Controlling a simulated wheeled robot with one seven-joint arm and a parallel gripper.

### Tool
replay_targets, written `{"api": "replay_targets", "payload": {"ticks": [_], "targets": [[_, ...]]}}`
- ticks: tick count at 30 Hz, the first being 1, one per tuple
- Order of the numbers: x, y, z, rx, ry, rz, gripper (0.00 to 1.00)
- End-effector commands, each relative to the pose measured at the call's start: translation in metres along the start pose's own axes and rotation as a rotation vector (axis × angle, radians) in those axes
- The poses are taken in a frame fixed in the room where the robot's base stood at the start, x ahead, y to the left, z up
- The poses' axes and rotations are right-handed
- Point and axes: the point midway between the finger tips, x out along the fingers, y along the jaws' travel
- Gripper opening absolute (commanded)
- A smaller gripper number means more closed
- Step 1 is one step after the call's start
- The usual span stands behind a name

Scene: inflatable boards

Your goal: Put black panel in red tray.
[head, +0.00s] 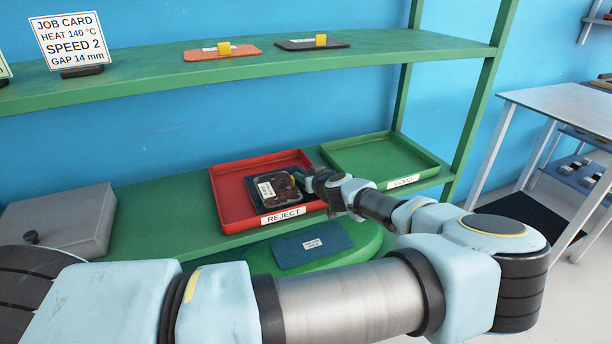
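The red tray (225,208), labelled REJECT, sits on the lower green shelf. Inside it lies a dark item with a pale rim and a white label (267,189), on or against a dark flat piece (255,185); I cannot tell whether either is a black panel. My gripper (299,178) is at the right side of the red tray, close to the dark item. Its fingers are small and partly hidden, so their opening and any contact are unclear. A black panel with a yellow block (312,44) lies on the upper shelf.
A green tray (375,145) stands right of the red one and looks empty. A blue panel (312,246) lies on a green surface in front. A grey box (60,219) is at left. An orange panel (222,52) and a job card (70,40) are on the upper shelf.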

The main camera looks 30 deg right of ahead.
Motion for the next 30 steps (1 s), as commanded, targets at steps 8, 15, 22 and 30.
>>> {"api": "replay_targets", "payload": {"ticks": [8, 15, 22, 30], "targets": [[0.0, 0.0, 0.0, 0.0, 0.0, 0.0, 0.52], [-0.014, 0.002, 0.0, 0.0, 0.0, 0.003, 0.52], [-0.053, 0.001, 0.0, 0.0, 0.0, 0.003, 0.52], [-0.076, 0.0, -0.002, 0.0, 0.0, 0.001, 0.52]]}}
